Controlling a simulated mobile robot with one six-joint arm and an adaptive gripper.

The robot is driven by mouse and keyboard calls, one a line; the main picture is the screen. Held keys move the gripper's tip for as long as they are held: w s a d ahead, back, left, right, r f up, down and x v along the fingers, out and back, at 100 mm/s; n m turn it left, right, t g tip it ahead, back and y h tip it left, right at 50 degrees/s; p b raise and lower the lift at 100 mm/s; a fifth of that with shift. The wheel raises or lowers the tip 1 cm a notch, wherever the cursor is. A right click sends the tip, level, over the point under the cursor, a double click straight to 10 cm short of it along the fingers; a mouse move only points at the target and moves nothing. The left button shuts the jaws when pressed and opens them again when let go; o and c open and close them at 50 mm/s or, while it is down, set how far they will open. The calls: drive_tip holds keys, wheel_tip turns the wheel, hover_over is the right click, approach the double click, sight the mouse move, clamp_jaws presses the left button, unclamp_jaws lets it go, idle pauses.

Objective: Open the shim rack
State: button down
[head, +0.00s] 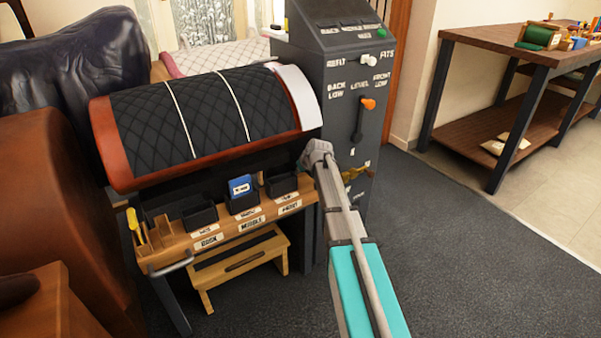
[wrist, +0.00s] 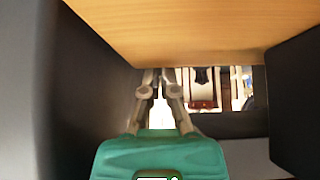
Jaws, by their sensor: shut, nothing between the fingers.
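The shim rack (head: 235,230) is a wooden shelf below the quilted black pad, with several black bins and white labels reading BACK, MIDDLE and FRONT. A grey bar handle (head: 171,264) is on its left end. A blue block (head: 240,184) stands in the middle bin. In the wrist view, my gripper (wrist: 158,76) is shut and empty, just below the edge of a wooden board (wrist: 200,30) between dark side panels. I cannot tell whether it touches the board. In the head view my arm reaches to the rack's right end, and my fingers are hidden.
A dark console (head: 335,80) with an orange-knobbed lever (head: 368,104) stands close to the rack's right. A wooden step stool (head: 240,265) is under the rack. A brown saddle form (head: 50,190) is at left. A workbench (head: 500,40) stands far right; carpet between is clear.

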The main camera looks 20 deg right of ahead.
idle(0.3)
drive_tip(key=s+d, duration=0.3)
drive_tip(key=s, duration=0.9)
drive_tip(key=shift+d, duration=0.25)
drive_tip(key=shift+s+r, duration=0.1)
drive_tip(key=p+v, duration=0.7)
drive_tip(key=v, duration=0.2)
drive_tip(key=shift+s+r+p, duration=0.25)
drive_tip(key=shift+r+p, duration=0.05)
drive_tip(key=shift+p, duration=0.1)
drive_tip(key=shift+d, duration=0.1)
idle(0.4)
